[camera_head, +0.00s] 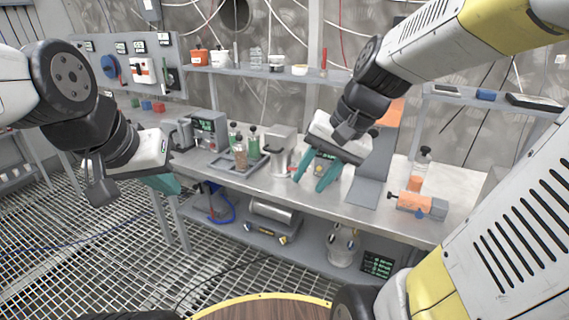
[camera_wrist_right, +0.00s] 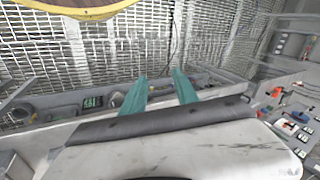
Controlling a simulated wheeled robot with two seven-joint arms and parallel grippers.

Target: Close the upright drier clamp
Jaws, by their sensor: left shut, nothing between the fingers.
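An upright vessel with orange contents and a dark cap (camera_head: 416,183) stands at the right of the bench; it may be the upright drier. In front of it lies an orange and grey block with a small blue part (camera_head: 418,205); I cannot tell whether it is the clamp, or its state. My right gripper (camera_head: 315,172) is over the bench, left of both, with its teal fingers apart and nothing seen between them; it also shows in the right wrist view (camera_wrist_right: 158,85). My left gripper (camera_head: 166,184) is shut and empty, in front of the bench's left end.
Bottles in a tray (camera_head: 240,170) and a grey instrument (camera_head: 207,130) stand on the left of the steel bench (camera_head: 345,212). The lower shelf holds a metal cylinder (camera_head: 275,212) and a glass jar (camera_head: 342,247).

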